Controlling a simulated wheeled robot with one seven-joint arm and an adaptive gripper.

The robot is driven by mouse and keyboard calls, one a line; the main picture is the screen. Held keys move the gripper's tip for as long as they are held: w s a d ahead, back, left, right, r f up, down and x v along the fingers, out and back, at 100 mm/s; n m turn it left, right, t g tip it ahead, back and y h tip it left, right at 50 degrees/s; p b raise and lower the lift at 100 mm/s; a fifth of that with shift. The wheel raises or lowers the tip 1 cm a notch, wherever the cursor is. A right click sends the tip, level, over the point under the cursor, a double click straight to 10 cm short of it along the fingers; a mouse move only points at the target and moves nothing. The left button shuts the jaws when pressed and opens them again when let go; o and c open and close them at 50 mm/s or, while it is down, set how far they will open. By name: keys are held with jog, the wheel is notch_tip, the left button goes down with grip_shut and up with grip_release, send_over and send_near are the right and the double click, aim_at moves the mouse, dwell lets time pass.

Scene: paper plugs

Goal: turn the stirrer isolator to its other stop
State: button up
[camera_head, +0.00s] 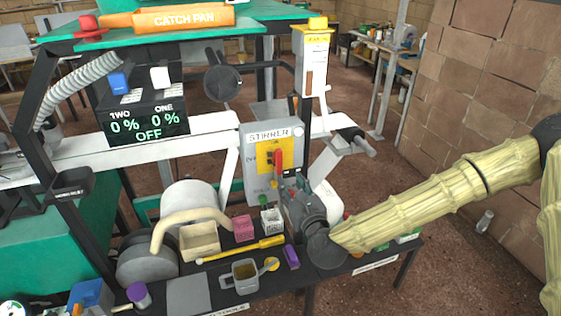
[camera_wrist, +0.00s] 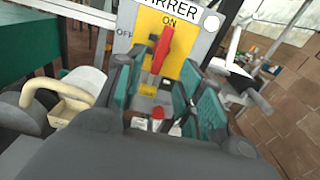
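The stirrer isolator (camera_head: 258,133) is a grey box with a yellow plate and a red handle (camera_head: 277,160), in the middle of the head view. In the wrist view the red handle (camera_wrist: 162,50) points up toward ON, leaning slightly right at the top; OFF is marked at left. My gripper (camera_head: 285,186) is in front of the lower part of the box. In the wrist view my gripper (camera_wrist: 163,85) is open, its teal finger pads on either side of the handle's line. The handle appears beyond the fingertips, with no contact visible. The handle's lower end is partly hidden.
A shelf below holds a cream bin (camera_head: 200,241), a pink bin (camera_head: 244,228), a yellow tool (camera_head: 240,250) and a grey mug (camera_head: 246,274). A black display (camera_head: 143,121) stands at left. A dark-handled lever (camera_head: 350,142) juts out at right.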

aim_at(280, 161)
jog(key=p+x, duration=0.1)
jog(key=x, duration=0.2)
jog(key=p+x, duration=0.1)
jog(key=x, duration=0.3)
jog(key=r+p+x, duration=0.1)
jog(key=x, duration=0.3)
jog(key=shift+w+d, duration=0.1)
jog(key=shift+d, duration=0.15)
grip_shut()
